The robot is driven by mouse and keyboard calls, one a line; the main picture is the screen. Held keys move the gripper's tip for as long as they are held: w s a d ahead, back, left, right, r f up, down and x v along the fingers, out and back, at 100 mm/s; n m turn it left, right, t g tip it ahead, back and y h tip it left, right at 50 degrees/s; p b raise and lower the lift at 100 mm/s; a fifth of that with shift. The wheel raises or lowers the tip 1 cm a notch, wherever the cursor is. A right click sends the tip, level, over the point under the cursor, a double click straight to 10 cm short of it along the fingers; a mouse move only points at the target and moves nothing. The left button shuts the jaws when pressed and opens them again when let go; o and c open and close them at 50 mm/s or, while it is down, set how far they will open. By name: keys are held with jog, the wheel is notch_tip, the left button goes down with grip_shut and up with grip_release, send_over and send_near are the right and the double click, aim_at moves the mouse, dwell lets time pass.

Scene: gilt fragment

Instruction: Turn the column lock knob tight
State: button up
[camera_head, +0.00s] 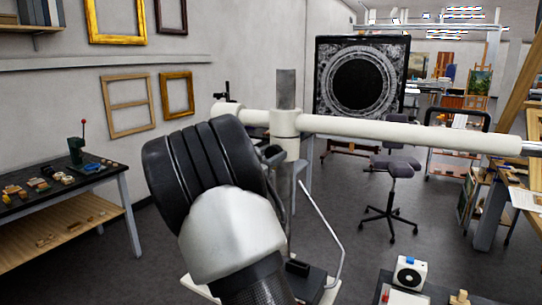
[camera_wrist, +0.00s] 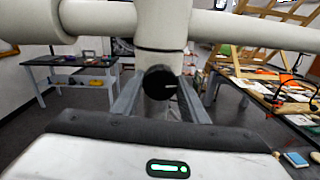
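The column lock knob (camera_wrist: 160,82) is round and black with a short pale mark pointing right. It sits on the cream collar of the upright column, below the horizontal cream arm (camera_wrist: 250,30). In the wrist view my gripper (camera_wrist: 160,105) has its two grey fingers apart, one to the left and one to the right of the knob. No contact with the knob is visible. In the head view the column (camera_head: 287,90) and its collar (camera_head: 286,125) stand behind my arm, which hides most of my gripper.
The cream arm runs across to the right edge in the head view. A workbench with small items (camera_head: 60,190) stands at left. A swivel chair (camera_head: 392,175) and a dark round-patterned panel (camera_head: 362,80) are behind. Floor between bench and column is clear.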

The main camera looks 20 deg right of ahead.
jog(key=c, duration=0.4)
jog(key=shift+c, duration=0.2)
jog(key=shift+f+m+b, duration=0.15)
jog(key=shift+m+b, duration=0.15)
jog(key=shift+b, duration=0.15)
jog(key=shift+f+b, duration=0.1)
jog(key=shift+b, duration=0.3)
jog(key=m+y+b, duration=0.1)
jog(key=m+b, duration=1.4)
jog(key=b, duration=0.6)
jog(key=shift+s+m, duration=0.1)
jog(key=shift+m, duration=0.2)
jog(key=shift+r, duration=0.2)
